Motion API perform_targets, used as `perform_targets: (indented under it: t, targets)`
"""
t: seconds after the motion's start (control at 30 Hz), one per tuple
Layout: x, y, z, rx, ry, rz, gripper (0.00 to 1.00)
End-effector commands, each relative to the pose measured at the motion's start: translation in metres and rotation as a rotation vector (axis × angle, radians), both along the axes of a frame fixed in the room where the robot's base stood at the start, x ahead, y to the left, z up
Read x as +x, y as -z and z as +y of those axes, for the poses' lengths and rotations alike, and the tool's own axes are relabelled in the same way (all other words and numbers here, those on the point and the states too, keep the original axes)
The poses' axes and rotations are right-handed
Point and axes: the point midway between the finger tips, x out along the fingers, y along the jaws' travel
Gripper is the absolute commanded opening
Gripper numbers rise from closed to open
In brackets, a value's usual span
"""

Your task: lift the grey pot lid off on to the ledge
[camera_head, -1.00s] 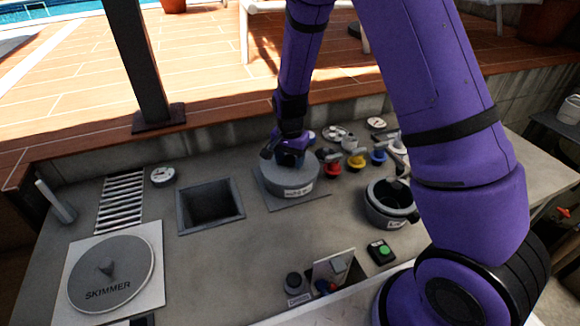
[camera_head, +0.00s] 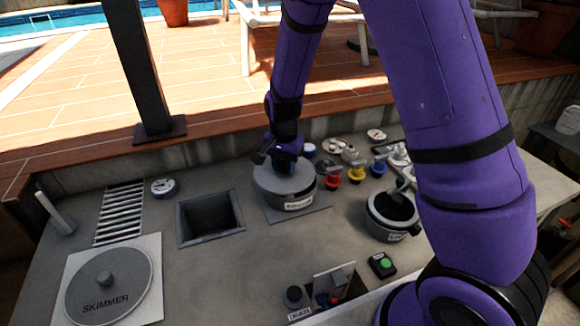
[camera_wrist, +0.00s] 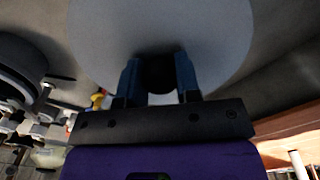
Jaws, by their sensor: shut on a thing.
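The grey pot lid (camera_head: 279,177) is a round grey disc over the labelled grey pot (camera_head: 299,203) on a square plate in the middle of the counter. My gripper (camera_head: 285,161) is above the lid and shut on its dark knob. In the wrist view the two blue fingers of my gripper (camera_wrist: 158,80) stand on either side of the knob, with the pale lid (camera_wrist: 160,25) filling the upper middle. The lid seems slightly raised; any gap below it is hard to make out.
A square opening (camera_head: 211,215) is left of the pot, and a skimmer cover (camera_head: 108,285) is at front left. Coloured valves (camera_head: 355,168) and an open grey pot (camera_head: 390,218) stand to the right. A dark post (camera_head: 140,70) rises from the deck.

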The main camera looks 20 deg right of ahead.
Motion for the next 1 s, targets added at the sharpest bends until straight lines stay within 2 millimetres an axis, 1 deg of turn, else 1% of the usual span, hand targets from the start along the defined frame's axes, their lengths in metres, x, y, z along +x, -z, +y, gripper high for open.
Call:
perform_targets:
  t: [0.03,0.2,0.3,0.5,0.7,0.83,1.0]
  targets:
    - [-0.005,-0.002,0.012,0.000,-0.005,-0.001,0.04]
    - [-0.021,-0.005,0.045,0.000,-0.005,-0.001,0.04]
    - [-0.030,-0.007,0.063,0.000,-0.005,-0.001,0.04]
    - [-0.045,-0.010,0.094,-0.001,-0.002,-0.002,0.04]
    - [-0.054,-0.012,0.114,-0.001,-0.001,-0.002,0.04]
    - [-0.058,-0.012,0.120,-0.001,0.000,-0.002,0.04]
    - [-0.059,-0.013,0.123,0.000,0.001,-0.001,0.04]
